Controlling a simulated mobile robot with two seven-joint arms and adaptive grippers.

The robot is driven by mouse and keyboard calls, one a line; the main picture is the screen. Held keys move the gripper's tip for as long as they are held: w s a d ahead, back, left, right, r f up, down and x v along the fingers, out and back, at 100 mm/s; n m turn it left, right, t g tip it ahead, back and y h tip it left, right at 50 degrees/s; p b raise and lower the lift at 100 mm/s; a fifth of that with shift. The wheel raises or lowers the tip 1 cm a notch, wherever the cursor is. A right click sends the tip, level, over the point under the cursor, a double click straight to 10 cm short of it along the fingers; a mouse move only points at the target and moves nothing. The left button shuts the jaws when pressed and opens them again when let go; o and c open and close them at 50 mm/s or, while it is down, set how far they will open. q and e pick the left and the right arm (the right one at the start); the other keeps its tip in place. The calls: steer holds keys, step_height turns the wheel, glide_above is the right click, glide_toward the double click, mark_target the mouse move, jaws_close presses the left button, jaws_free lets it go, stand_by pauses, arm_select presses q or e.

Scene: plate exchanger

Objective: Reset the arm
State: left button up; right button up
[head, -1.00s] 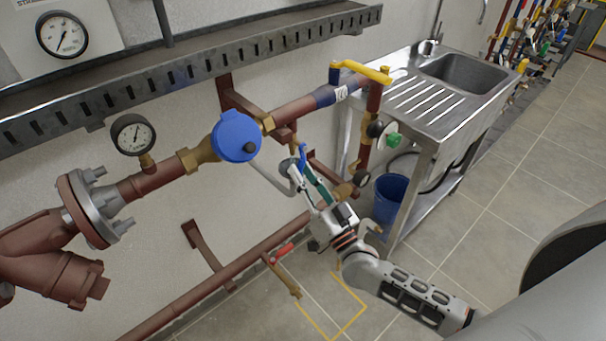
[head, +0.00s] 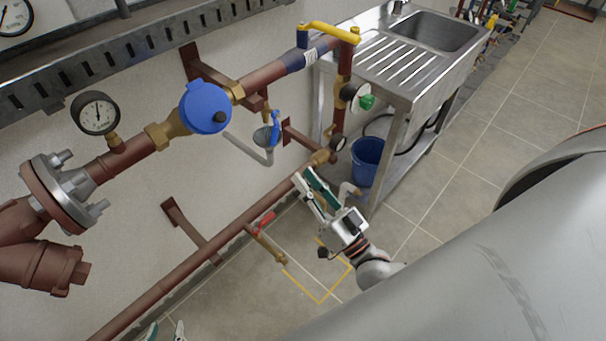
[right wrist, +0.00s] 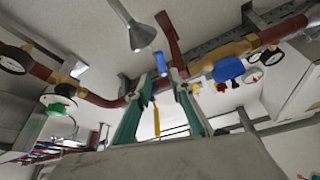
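My right gripper (head: 303,174) is in the head view, below the grey drain funnel (head: 262,137) and the small blue-handled valve (head: 276,128). Its two teal-padded fingers are apart with nothing between them. In the right wrist view the right gripper (right wrist: 160,82) also shows its fingers spread and empty, with the funnel (right wrist: 138,36) and blue handle (right wrist: 159,64) beyond them. My left gripper (head: 166,331) shows only as two separated fingertips at the bottom edge of the head view; the rest is out of frame.
A red-brown pipe (head: 190,265) with a red-handled tap (head: 262,223) runs low along the wall. The blue-capped meter (head: 206,108) and yellow-handled valve (head: 330,32) are above. A steel sink (head: 432,32) and blue bucket (head: 366,160) stand right.

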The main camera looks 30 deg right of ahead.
stand_by(0.4)
steer(key=s+a+f+n+g+y, duration=0.2)
steer(key=s+a+f+n+g, duration=0.25)
steer(key=a+f, duration=0.3)
steer(key=s+d+f+n+g+h, duration=0.1)
steer(key=s+d+f+g+h, duration=0.1)
steer(key=f, duration=0.4)
steer(key=s+d+f+g+h, duration=0.1)
steer(key=s+d+f+g, duration=0.1)
steer(key=s+f+g, duration=0.2)
step_height(320, 180, down, 3)
steer(key=shift+s+d+r+n+h, duration=0.2)
steer(key=shift+s+n+h, duration=0.2)
steer(key=shift+s, duration=0.1)
